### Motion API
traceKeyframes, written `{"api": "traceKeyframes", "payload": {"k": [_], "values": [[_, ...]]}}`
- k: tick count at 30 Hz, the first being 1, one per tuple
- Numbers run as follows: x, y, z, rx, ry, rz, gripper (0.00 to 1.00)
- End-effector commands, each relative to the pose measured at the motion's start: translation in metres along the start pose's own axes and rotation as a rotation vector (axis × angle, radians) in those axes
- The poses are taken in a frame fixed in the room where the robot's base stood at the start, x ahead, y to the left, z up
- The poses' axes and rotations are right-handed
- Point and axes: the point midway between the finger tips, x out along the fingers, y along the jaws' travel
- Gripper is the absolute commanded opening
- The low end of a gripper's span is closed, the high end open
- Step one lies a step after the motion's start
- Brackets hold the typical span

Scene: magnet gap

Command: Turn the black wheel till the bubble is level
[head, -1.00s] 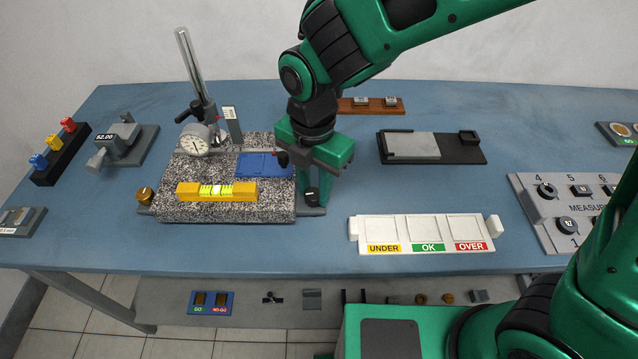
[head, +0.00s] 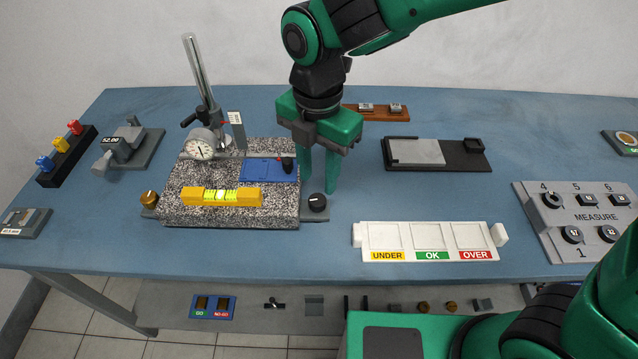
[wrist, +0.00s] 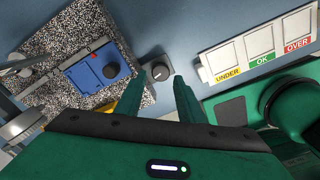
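The black wheel (head: 317,203) sits on a grey tab at the right front corner of the speckled granite plate (head: 230,216). It also shows in the wrist view (wrist: 160,72), with a white mark on its top. My gripper (head: 318,192) is open, pointing down, with its green fingers above and behind the wheel. In the wrist view the fingertips (wrist: 161,78) stand apart on either side of the wheel, with nothing between them visibly held. The yellow level (head: 222,196) lies on the plate's front part. Its green vial shows the bubble (head: 219,195), whose exact centring is too small to tell.
A brass knob (head: 149,199) is at the plate's left front corner. A blue plate (head: 268,170) with a black knob and a dial gauge (head: 200,148) on a stand are on the granite. The UNDER/OK/OVER tray (head: 428,240) stands to the right. Bare table lies between.

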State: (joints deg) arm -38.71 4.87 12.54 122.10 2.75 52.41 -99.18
Motion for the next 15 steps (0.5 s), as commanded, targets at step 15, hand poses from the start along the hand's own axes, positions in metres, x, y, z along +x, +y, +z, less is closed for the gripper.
{"api": "traceKeyframes", "payload": {"k": [15], "values": [[-0.05, 0.001, 0.001, 0.001, 0.001, 0.0, 0.35]]}}
